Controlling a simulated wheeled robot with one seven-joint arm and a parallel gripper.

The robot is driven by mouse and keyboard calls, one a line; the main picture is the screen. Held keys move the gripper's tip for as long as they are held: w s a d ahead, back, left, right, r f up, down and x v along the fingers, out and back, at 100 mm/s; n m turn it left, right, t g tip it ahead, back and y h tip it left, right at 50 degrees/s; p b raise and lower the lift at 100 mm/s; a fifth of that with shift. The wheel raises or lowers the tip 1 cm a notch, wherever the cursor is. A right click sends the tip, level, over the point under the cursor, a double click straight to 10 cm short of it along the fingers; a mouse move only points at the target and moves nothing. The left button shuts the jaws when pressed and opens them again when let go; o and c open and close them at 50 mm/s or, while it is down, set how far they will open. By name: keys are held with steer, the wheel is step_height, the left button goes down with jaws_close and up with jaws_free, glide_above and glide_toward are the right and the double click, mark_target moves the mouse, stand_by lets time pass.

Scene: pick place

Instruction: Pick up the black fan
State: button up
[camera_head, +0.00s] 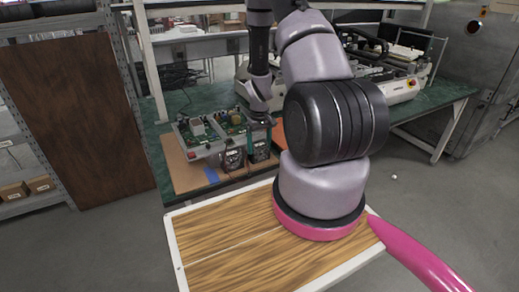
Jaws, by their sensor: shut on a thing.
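Two small, dark, square fan-like things stand side by side on the brown board. One (259,151) is right under my gripper (261,123), and the other (232,160) is just to its left. My gripper points down and is shut on the right one, the black fan. The fingertips are small and partly hidden by the dark arm parts, so the exact grip is hard to see. The fan's lower edge looks close to the board, and I cannot tell whether it is lifted.
A grey tray with green circuit boards (200,139) lies left of the fans, on the brown board (182,176). The green table (150,128) extends behind. A white machine (400,88) stands at the back right. A metal shelf (45,150) is at left.

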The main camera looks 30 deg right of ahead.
mark_target(259, 144)
step_height(259, 144, up, 14)
stand_by(1.3)
